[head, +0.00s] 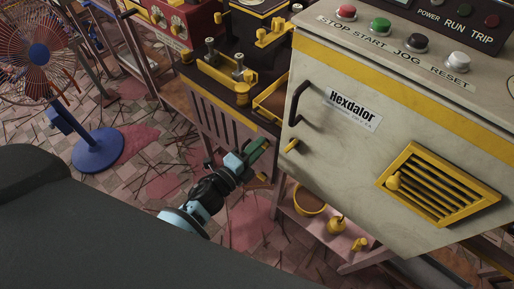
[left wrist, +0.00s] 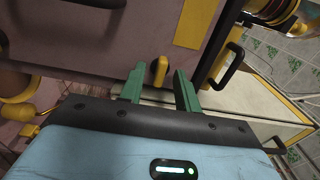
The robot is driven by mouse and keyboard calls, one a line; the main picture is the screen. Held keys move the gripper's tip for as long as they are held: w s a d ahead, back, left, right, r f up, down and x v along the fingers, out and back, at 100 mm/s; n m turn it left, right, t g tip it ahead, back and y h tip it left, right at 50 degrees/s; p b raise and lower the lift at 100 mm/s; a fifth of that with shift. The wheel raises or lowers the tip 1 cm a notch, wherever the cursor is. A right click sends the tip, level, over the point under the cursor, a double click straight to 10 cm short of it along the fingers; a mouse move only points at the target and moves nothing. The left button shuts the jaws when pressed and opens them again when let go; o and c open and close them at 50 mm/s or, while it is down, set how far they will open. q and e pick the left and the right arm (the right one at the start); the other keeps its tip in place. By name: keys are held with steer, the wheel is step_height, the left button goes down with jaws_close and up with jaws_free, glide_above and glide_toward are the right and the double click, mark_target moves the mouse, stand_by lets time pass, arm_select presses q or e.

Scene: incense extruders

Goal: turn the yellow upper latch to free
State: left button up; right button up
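In the left wrist view, a small yellow latch (left wrist: 159,71) stands upright on a dull purple-brown panel (left wrist: 120,45). The gripper is open, and nothing is visibly clamped; I cannot tell whether a finger touches the latch. In the head view, my left gripper (head: 260,150) is beside the left edge of the grey cabinet. A yellow latch (head: 291,146) on that cabinet shows just right of the fingers. My right gripper is not in view.
The grey Hexdalor cabinet (head: 345,155) has a black handle (head: 297,101) and a yellow vent (head: 438,187). Slatted wooden machinery (head: 228,118) stands behind the gripper. A blue-based fan (head: 97,150) stands at left on the littered floor.

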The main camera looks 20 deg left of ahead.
arm_select(q)
jaws_close()
steer(key=shift+n, duration=0.4)
steer(key=n+p, duration=0.4)
steer(key=n, duration=0.9)
stand_by(0.3)
steer(key=shift+n, duration=0.4)
